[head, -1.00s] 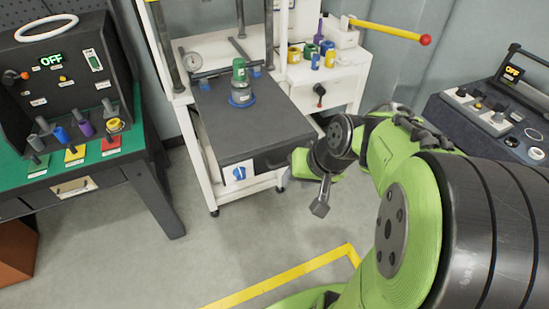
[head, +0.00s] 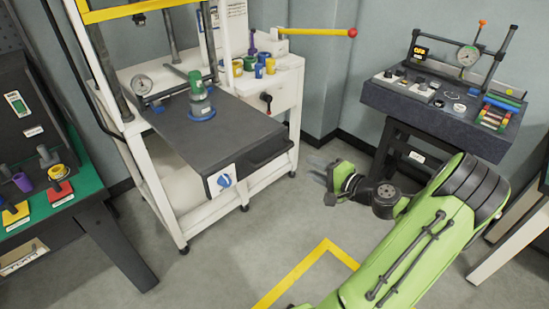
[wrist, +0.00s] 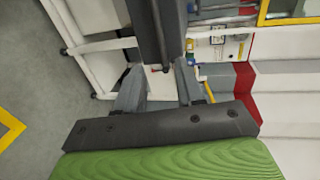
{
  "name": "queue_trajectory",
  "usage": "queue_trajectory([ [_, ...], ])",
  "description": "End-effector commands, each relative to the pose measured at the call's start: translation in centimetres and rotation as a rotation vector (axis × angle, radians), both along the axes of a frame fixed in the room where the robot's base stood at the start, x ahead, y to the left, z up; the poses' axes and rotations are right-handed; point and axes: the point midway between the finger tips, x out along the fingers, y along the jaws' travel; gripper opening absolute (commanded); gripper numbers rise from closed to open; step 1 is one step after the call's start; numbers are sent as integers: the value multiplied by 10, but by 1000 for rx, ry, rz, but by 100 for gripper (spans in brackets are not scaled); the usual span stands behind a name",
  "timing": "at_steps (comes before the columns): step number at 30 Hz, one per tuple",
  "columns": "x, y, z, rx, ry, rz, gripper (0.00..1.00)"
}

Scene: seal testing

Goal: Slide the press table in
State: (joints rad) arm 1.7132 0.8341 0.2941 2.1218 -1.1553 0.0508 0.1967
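The press table (head: 190,135) is a dark flat slab that sticks out toward the front of the white press frame (head: 165,215).
A white cabinet (head: 285,90) with small coloured containers and a red-knobbed lever (head: 325,32) stands right of the press. A dark bench (head: 440,110) with gauges is at the right, a green-topped bench (head: 75,190) at the left. Floor in front is clear.

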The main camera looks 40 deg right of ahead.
Motion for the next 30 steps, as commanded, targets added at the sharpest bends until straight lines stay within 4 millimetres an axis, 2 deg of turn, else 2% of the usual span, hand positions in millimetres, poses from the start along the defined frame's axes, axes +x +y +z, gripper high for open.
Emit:
queue_trajectory([
  [9, 79, 4, -18, -3, 1, 9, 38],
  [15, 122, 5, -27, -3, 1, 7, 38],
  [20, 138, 6, -29, -2, 4, 5, 38],
  [27, 139, 5, -29, -2, 4, 5, 38],
  [28, 139, 5, -29, -2, 4, 5, 36],
  [30, 139, 5, -29, -2, 4, 5, 25],
])
